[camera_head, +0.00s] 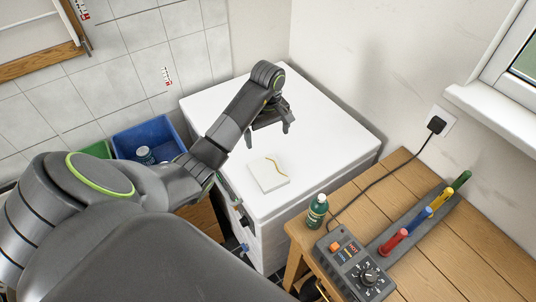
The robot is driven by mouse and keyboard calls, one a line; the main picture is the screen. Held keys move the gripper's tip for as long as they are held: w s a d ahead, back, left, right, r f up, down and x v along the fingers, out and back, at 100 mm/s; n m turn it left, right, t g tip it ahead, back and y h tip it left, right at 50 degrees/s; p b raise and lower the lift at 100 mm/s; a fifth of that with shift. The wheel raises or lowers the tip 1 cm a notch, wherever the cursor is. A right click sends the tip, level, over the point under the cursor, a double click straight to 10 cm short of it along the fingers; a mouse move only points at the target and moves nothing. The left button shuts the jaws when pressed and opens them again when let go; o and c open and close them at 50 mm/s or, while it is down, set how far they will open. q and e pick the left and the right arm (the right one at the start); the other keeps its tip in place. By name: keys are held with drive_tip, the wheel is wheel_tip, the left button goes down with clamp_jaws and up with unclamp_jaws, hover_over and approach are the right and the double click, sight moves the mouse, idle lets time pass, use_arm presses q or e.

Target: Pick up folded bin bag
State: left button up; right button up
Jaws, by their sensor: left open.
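The folded bin bag (266,176) looks like a small flat white square with a yellow strip across it. It lies on the white top of a cabinet or appliance (335,135). My left gripper (269,138) is open and empty, with its fingers pointing down. It is above the white top, just behind the bag in the picture, and apart from it. My right gripper is not in view.
A wooden table (440,225) at the right holds a green bottle (317,211), a grey control box (353,266) and a rack (425,215) with several coloured handles. A blue bin (150,134) stands left of the white top. The white top is otherwise clear.

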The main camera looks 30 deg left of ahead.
use_arm(q)
drive_tip(key=b, duration=1.1)
hover_over(268, 171)
drive_tip(key=f, duration=1.2)
drive_tip(key=shift+w+a+f, duration=0.1)
drive_tip(key=shift+w+a, duration=0.05)
drive_tip(key=shift+w, duration=0.05)
drive_tip(key=shift+s+f+b, duration=0.2)
drive_tip(key=shift+f+b, duration=0.65)
drive_tip(key=shift+b, duration=0.1)
drive_tip(key=shift+s+d+f+p, duration=0.1)
drive_tip(key=shift+d+f+p, duration=0.15)
drive_tip(key=shift+f+p, duration=0.6)
drive_tip(key=shift+f, duration=0.65)
drive_tip(key=c, duration=0.7)
